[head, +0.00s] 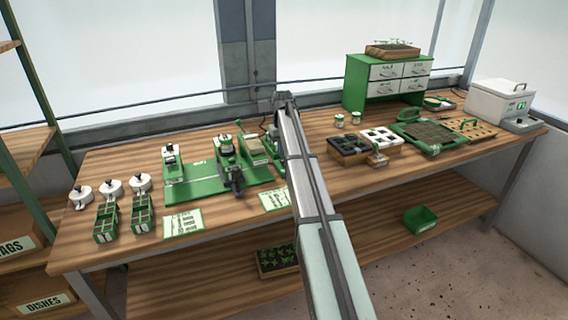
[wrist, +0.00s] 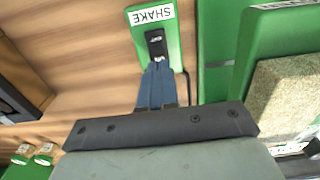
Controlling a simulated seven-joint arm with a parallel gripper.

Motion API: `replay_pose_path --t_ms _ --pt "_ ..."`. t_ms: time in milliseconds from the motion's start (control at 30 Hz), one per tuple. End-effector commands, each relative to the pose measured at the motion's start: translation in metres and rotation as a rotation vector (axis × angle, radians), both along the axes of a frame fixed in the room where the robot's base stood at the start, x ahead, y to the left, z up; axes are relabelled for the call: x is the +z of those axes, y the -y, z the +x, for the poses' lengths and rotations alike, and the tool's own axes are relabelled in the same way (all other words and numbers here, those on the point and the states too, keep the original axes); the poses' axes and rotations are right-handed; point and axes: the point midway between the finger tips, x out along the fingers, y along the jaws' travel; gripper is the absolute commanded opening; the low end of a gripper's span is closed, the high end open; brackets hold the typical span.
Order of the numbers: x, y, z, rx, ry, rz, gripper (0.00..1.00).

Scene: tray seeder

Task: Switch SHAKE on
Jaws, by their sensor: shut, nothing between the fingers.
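The SHAKE switch (wrist: 155,42) is a small black plate with a light-coloured lever or mark. It sits on a green box (wrist: 177,45) under a white SHAKE label (wrist: 152,14) in the wrist view. My gripper (wrist: 158,66) is shut and empty. Its blue fingertips are at the lower end of the black plate; I cannot tell whether they touch it. They cover part of it, and the lever's position is too small to read. In the head view my arm hides the switch and the fingertips.
A green seeder machine (head: 180,191) stands left of my arm, with a tan-filled hopper (wrist: 285,95) close right of the switch in the wrist view. A dark cable runs beside the green box. Dark and white seed trays (head: 381,137) stand to the right on the wooden bench.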

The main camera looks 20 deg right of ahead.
Motion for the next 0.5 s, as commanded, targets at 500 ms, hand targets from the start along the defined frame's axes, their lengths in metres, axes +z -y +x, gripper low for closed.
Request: replay_pose_path --t_ms 500 --pt "-0.0044 0.0 0.0 0.0 0.0 0.0 0.0"
